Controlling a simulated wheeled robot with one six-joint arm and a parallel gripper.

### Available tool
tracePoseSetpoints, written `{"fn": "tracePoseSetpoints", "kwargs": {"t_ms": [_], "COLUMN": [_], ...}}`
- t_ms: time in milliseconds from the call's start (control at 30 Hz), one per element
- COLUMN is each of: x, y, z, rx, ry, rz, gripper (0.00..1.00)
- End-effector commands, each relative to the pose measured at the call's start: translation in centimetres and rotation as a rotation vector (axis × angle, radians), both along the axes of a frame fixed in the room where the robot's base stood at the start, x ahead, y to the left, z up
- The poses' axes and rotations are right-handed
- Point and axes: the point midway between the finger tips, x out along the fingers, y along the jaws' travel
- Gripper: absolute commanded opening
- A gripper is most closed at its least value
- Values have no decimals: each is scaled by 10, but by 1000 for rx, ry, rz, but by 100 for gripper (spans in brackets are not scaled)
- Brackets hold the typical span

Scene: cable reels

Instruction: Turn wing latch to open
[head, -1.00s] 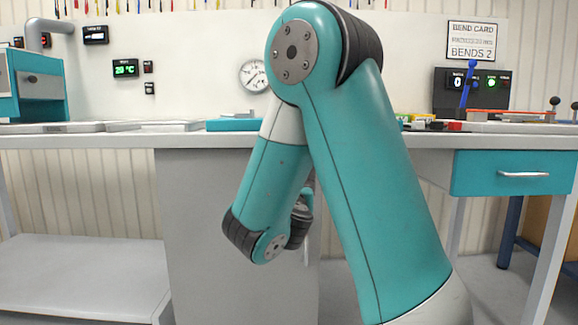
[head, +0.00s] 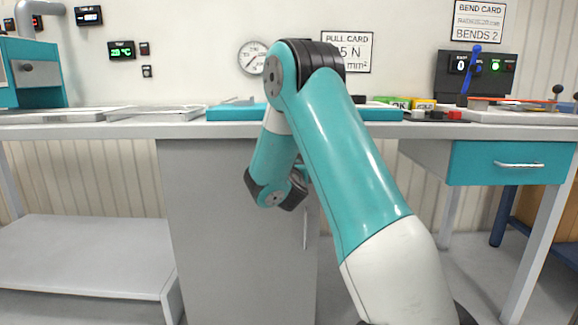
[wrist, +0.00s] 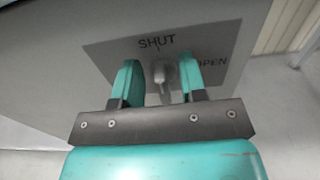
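The wing latch (wrist: 160,75) is a small grey knob on a grey plate (wrist: 218,45) marked SHUT above it and OPEN to its right, in the wrist view. Its upper end points up toward the SHUT mark. My gripper (wrist: 162,82) is open, with one teal finger on each side of the latch and a gap on both sides. In the head view the latch is hidden behind my arm. The grey cabinet (head: 215,230) under the bench is in front of my arm there, with a thin vertical handle on its right side.
The white bench top (head: 120,130) runs above the cabinet. A teal drawer (head: 510,163) is on the right, and a low grey shelf (head: 85,265) is on the left.

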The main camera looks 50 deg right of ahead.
Motion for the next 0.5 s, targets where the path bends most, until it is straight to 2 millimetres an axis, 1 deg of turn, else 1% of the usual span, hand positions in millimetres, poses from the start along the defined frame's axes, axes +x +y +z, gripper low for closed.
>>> {"fn": "tracePoseSetpoints", "kwargs": {"t_ms": [200, 267, 300, 333, 367, 500], "x": [0, 0, 0, 0, 0, 0], "y": [0, 0, 0, 0, 0, 0], "z": [0, 0, 0, 0, 0, 0], "rx": [0, 0, 0, 0, 0, 2], "ry": [0, 0, 0, 0, 0, -2], "rz": [0, 0, 0, 0, 0, 0], "gripper": [38, 24, 15, 8, 7, 7]}}
